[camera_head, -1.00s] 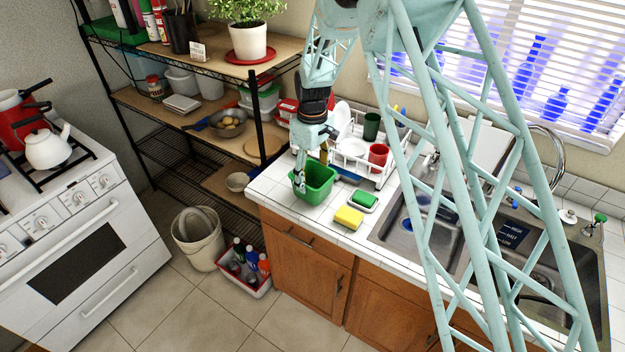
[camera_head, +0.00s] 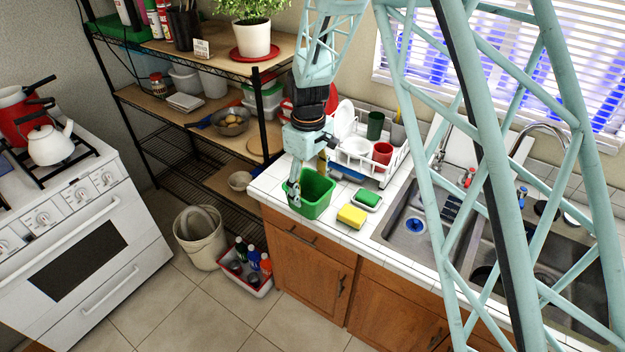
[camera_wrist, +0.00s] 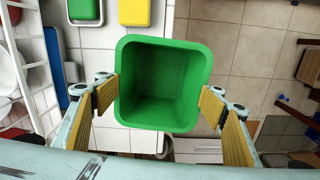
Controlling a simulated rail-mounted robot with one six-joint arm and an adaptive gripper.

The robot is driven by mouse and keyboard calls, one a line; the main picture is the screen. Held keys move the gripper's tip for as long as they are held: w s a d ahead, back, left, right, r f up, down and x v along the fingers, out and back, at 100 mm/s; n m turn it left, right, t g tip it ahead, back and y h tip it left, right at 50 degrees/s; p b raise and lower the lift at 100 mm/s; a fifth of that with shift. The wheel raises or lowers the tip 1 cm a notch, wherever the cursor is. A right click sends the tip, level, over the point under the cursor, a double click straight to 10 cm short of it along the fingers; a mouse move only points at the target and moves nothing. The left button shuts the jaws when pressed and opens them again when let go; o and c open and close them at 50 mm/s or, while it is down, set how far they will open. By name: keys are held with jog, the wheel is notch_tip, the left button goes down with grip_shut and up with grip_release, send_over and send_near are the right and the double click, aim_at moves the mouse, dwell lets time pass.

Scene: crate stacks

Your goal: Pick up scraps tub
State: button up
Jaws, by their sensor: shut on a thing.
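The scraps tub, taken to be the green square tub (camera_head: 316,195), is at the counter's front left edge in the head view. In the wrist view the tub (camera_wrist: 165,60) is empty inside. My gripper (camera_head: 308,182) is shut on the tub, with one finger on each of two opposite sides. The yellow finger pads press the outer walls in the wrist view. The tub looks upright and reaches past the counter's edge over the floor. I cannot tell exactly how high it is above the counter.
A yellow sponge (camera_head: 352,216) and a green sponge in a dish (camera_head: 367,200) lie to the right of the tub. A white dish rack (camera_head: 368,165) stands behind. A wire shelf (camera_head: 261,140) is to the left. A bin (camera_head: 200,245) and a bottle caddy (camera_head: 248,283) stand on the floor.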

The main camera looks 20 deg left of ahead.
aim_at(304, 201)
jog(key=shift+s+d+r+b, duration=0.1)
jog(key=shift+s+d, duration=0.05)
jog(key=shift+s, duration=0.9)
jog(key=shift+s+d+r+b, duration=0.1)
jog(key=shift+s, duration=0.95)
jog(key=shift+s+d+r+b, duration=0.1)
jog(key=shift+s+d, duration=0.05)
jog(key=shift+s, duration=0.9)
